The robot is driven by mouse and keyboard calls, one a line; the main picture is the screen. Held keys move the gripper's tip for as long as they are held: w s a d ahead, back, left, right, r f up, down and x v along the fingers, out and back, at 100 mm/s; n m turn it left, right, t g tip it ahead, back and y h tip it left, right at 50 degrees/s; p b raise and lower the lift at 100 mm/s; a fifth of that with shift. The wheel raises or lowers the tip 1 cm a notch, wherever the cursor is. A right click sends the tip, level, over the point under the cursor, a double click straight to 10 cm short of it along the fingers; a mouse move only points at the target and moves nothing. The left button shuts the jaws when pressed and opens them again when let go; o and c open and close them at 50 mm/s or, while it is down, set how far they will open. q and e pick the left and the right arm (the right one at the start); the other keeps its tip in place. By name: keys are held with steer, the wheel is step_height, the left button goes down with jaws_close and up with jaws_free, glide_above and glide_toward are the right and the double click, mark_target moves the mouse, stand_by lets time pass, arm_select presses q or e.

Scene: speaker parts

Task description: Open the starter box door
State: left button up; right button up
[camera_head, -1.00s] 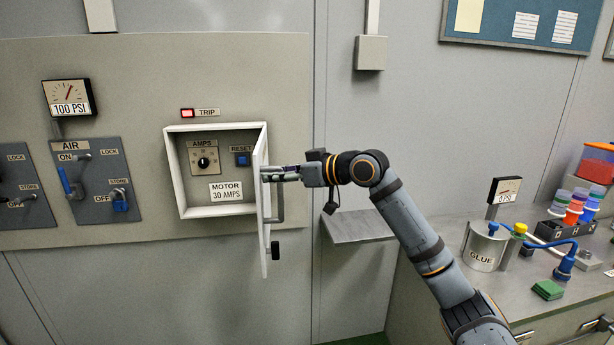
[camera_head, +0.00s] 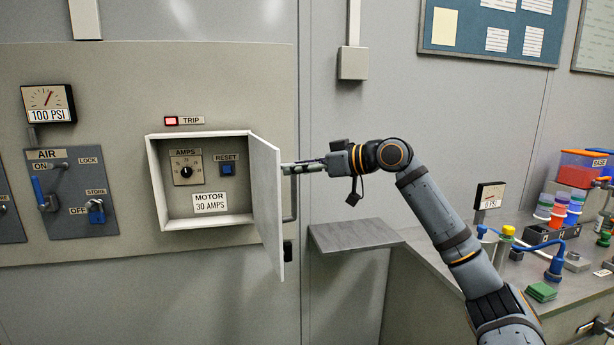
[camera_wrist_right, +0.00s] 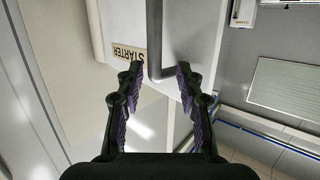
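The starter box (camera_head: 205,219) is a white-framed wall box with its door (camera_head: 267,200) standing wide open, hinged at the right. The door's inner face shows in the head view. In the right wrist view the door's outer face has a STARTER label (camera_wrist_right: 127,53) and a grey bar handle (camera_wrist_right: 155,35). My right gripper (camera_head: 288,169) is at the door's outer side by the handle (camera_head: 294,195). In the wrist view its fingers (camera_wrist_right: 160,76) are apart, one on each side of the handle's end, with gaps visible. My left gripper is out of view.
Inside the box are an AMPS dial (camera_head: 186,171) and a blue RESET button (camera_head: 227,169); a red TRIP light (camera_head: 171,121) is above. A small grey shelf (camera_head: 355,235) juts out right of the door. A cluttered bench (camera_head: 420,262) stands at the right.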

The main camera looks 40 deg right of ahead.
steer(key=shift+s+d+f+b, duration=0.1)
steer(key=shift+s+d+b, duration=0.1)
steer(key=shift+d, duration=0.25)
steer(key=shift+s+d+f+b, duration=0.1)
steer(key=shift+d+b, duration=0.1)
steer(key=shift+d, duration=0.2)
steer(key=shift+f, duration=0.1)
